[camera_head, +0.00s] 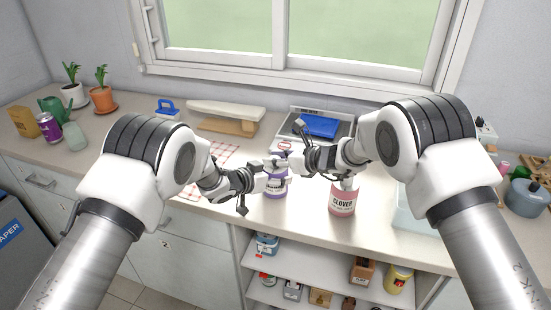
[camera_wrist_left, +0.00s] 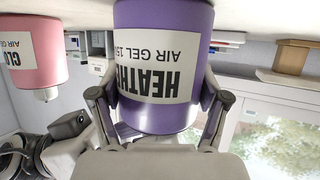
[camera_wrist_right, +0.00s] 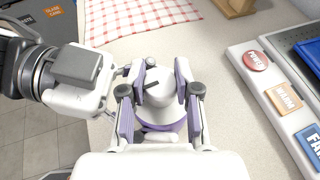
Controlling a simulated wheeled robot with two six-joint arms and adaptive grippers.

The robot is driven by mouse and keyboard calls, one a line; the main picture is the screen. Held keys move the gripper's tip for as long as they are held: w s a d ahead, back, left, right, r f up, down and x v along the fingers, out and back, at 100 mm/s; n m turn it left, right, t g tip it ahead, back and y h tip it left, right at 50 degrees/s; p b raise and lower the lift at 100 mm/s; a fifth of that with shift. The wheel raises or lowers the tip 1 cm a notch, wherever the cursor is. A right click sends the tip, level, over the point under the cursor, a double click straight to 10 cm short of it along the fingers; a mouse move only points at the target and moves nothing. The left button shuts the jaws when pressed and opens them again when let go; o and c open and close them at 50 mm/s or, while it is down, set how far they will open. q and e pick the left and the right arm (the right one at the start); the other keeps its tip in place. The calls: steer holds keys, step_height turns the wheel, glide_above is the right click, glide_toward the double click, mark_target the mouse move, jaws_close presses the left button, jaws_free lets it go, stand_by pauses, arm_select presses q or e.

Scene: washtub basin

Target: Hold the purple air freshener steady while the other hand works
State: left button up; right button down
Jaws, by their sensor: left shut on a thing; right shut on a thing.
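The purple air freshener (camera_head: 275,189) stands upright on the counter near its front edge, its white label reading HEATHER in part. My left gripper (camera_head: 273,180) is shut around its body from the left; the left wrist view shows the purple can (camera_wrist_left: 165,25) between both fingers. My right gripper (camera_head: 284,161) is at its top, and in the right wrist view its fingers (camera_wrist_right: 160,95) are shut on the white domed top (camera_wrist_right: 158,88). The purple body (camera_wrist_right: 165,126) shows just below. The top's lower edge is partly hidden by the fingers.
A pink CLOVER can (camera_head: 342,202) stands close on the right. A red checkered cloth (camera_head: 215,157) lies to the left. The counter's front edge is near, above open shelves (camera_head: 320,265) with small goods.

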steer(key=m+t+h, duration=0.2)
steer(key=shift+a+m, duration=0.15)
steer(key=shift+m, duration=0.15)
steer(key=shift+m+t+h, duration=0.7)
steer(key=shift+m+h, duration=0.3)
steer(key=c, duration=0.8)
jaws_free()
steer(key=v, duration=0.7)
steer(key=shift+s, duration=0.25)
